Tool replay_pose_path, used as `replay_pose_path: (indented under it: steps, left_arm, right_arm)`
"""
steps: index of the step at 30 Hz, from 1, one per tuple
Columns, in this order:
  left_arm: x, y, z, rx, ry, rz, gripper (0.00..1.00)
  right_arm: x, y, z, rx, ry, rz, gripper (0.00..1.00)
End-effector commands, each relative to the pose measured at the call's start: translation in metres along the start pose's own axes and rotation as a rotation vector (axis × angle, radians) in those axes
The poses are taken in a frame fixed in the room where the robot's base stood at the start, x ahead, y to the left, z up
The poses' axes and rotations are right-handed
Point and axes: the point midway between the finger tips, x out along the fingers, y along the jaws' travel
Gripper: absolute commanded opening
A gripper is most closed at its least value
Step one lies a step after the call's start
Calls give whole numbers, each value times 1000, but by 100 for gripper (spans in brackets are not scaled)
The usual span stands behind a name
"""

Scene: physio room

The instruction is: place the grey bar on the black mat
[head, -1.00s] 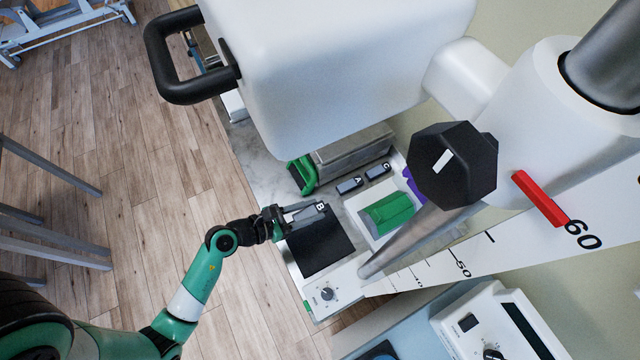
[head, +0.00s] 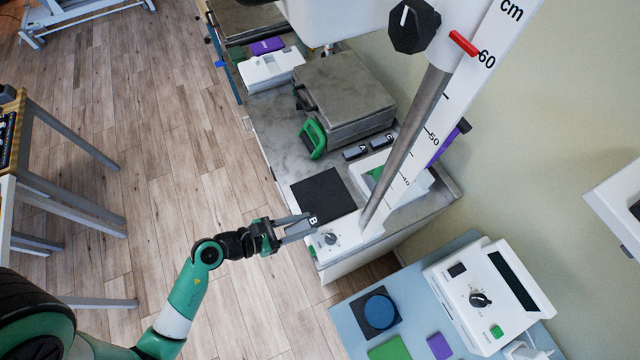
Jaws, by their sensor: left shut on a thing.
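My left gripper (head: 290,228) is shut on a grey bar (head: 301,230) marked with a white B on a dark end. The bar is at the lower-left corner of the black mat (head: 322,194), beside the white unit with a dial. I cannot tell whether the bar touches the mat or is held above it. The mat lies flat on the counter and its visible surface is bare. Two similar grey bars, A (head: 355,152) and C (head: 382,141), lie beyond the mat. My right gripper is out of view.
A dial unit (head: 338,238) and a sloping metal post (head: 405,150) with a cm scale stand close to the mat. A green-handled item (head: 313,138) and a grey metal box (head: 345,95) are behind. A blue table (head: 350,318) with a console is at the front right.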

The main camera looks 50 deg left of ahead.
Motion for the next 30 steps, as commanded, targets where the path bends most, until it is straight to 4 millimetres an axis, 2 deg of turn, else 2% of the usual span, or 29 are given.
replay_pose_path:
  steps: [4,7,15,18,21,30]
  left_arm:
    - [3,6,0,-2,-2,10,0]
    - [18,17,-3,0,-3,9,0]
    - [85,68,-15,-1,-3,9,0]
    - [107,79,-36,-4,-1,9,0]
    - [122,88,-45,-4,-1,8,0]
    - [134,95,-52,-2,-1,9,0]
  right_arm:
    - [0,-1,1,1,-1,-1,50]
    - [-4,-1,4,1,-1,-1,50]
    - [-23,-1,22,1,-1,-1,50]
    - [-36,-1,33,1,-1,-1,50]
    - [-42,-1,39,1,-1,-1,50]
    - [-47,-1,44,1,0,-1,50]
